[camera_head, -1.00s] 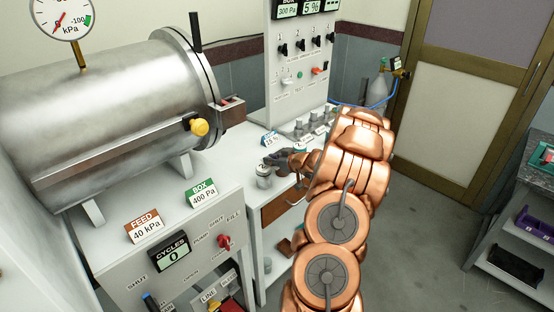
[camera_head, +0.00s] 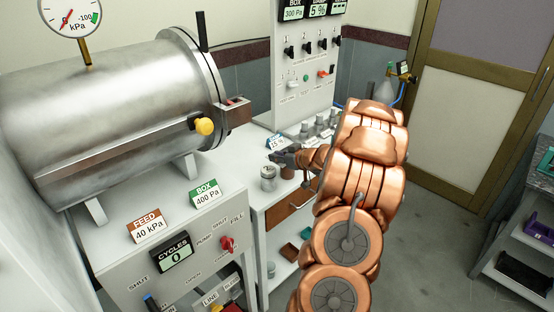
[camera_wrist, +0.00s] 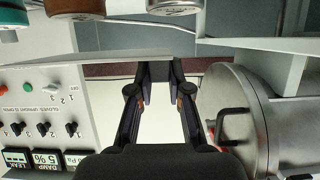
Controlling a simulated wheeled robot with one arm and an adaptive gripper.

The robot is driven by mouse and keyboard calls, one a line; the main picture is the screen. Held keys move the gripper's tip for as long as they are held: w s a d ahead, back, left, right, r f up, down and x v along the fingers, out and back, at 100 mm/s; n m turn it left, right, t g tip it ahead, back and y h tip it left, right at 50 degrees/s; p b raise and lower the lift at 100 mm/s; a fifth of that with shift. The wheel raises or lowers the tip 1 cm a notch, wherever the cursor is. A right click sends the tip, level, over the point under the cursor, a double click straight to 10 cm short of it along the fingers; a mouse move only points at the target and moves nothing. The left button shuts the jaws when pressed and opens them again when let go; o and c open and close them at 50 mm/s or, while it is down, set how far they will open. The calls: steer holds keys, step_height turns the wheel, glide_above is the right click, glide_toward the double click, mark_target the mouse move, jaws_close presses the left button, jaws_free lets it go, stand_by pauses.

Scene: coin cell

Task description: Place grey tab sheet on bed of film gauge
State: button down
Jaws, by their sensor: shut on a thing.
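My gripper (camera_head: 280,158) is at the end of my copper arm, over the white bench near a small metal canister (camera_head: 268,180). In the wrist view my gripper's two dark fingers (camera_wrist: 161,90) stand some way apart, with a pale surface behind them. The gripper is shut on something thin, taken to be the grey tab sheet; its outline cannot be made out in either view. I cannot pick out the film gauge or its bed in these frames.
A large steel chamber (camera_head: 115,105) fills the left. A switch panel (camera_head: 307,75) stands behind the bench, with several metal cylinders at its foot. A brown drawer (camera_head: 280,212) is below. A dark side bench with shelves (camera_head: 520,235) is at the right. Floor (camera_head: 435,225) between is clear.

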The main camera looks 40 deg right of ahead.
steer(key=s+a+r+b, duration=0.1)
steer(key=s+a+b, duration=0.2)
steer(key=s+a, duration=0.5)
steer(key=s, duration=0.3)
steer(key=shift+a+r, duration=0.15)
steer(key=shift+a, duration=0.1)
